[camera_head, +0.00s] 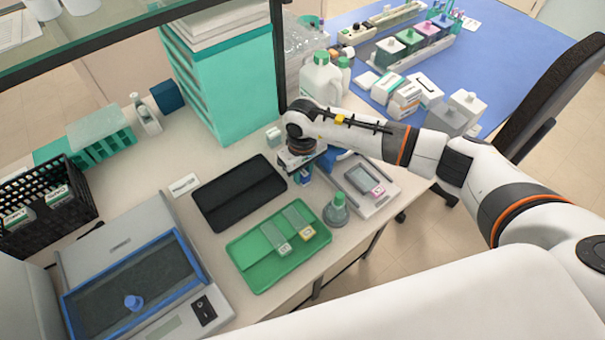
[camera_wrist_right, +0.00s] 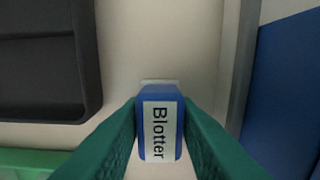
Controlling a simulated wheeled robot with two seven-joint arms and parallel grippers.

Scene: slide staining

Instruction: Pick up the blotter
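The blotter (camera_wrist_right: 160,122) is a small blue block with a white label reading "Blotter". In the right wrist view it sits between the two green fingers of my right gripper (camera_wrist_right: 160,125), which appear to press on both its sides. In the head view my right gripper (camera_head: 304,173) points down over the bench, between the black tray and the grey device, and mostly hides the blotter. I cannot tell whether the blotter touches the bench. My left gripper is not in view.
A black tray (camera_head: 238,184) lies left of my right gripper. A green tray (camera_head: 262,279) with slides lies in front. A green-capped bottle (camera_head: 338,210) and a grey device (camera_head: 384,194) stand close by. A white jug (camera_head: 320,80) stands behind.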

